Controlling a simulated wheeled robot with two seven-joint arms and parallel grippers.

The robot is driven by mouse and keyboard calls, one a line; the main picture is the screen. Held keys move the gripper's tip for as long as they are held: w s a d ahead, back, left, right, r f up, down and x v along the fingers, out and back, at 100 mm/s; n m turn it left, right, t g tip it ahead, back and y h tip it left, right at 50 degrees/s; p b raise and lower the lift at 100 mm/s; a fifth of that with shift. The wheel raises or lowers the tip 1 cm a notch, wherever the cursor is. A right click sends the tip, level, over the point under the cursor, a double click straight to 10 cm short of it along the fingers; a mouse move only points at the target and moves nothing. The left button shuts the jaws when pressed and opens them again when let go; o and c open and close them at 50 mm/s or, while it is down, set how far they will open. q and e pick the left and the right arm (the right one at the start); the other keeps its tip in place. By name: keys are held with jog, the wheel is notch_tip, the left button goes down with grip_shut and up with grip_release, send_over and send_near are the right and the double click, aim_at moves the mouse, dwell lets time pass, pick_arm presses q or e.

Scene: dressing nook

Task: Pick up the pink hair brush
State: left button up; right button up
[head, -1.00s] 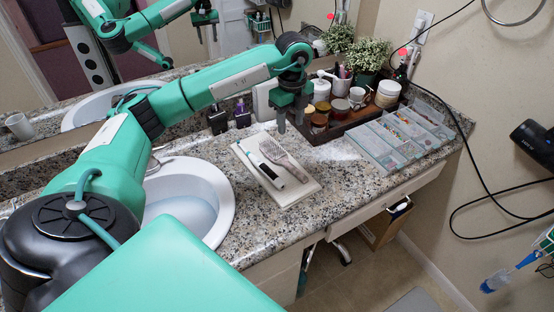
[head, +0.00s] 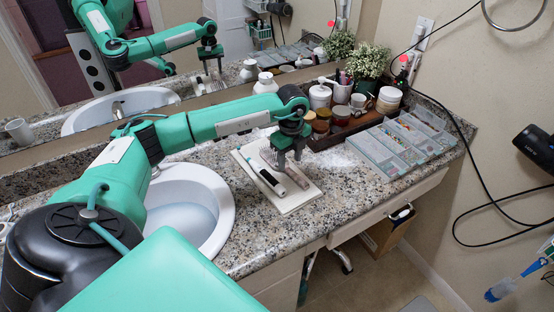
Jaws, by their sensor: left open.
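The pink hair brush (head: 298,177) lies on a pale rectangular tray (head: 293,204) on the granite counter, its pinkish handle pointing toward the front right. Its head is partly hidden behind my left gripper (head: 289,162). My left gripper is open and points down over the brush, with its fingertips low near the brush's head and upper handle. I cannot tell whether the fingers touch the brush. My right gripper is not in view.
A black and white slim tool (head: 269,179) lies on the tray, just left of the brush. A sink (head: 224,205) is to the left. Jars in a dark wooden organizer (head: 368,121) stand behind, and a clear compartment box (head: 385,157) lies to the right.

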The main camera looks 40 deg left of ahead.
aim_at(289, 170)
pick_arm(q)
notch_tip(289, 170, down, 4)
jog(key=shift+w+r, duration=0.1)
jog(key=shift+r, duration=0.1)
grip_shut()
jog(key=shift+r, duration=0.15)
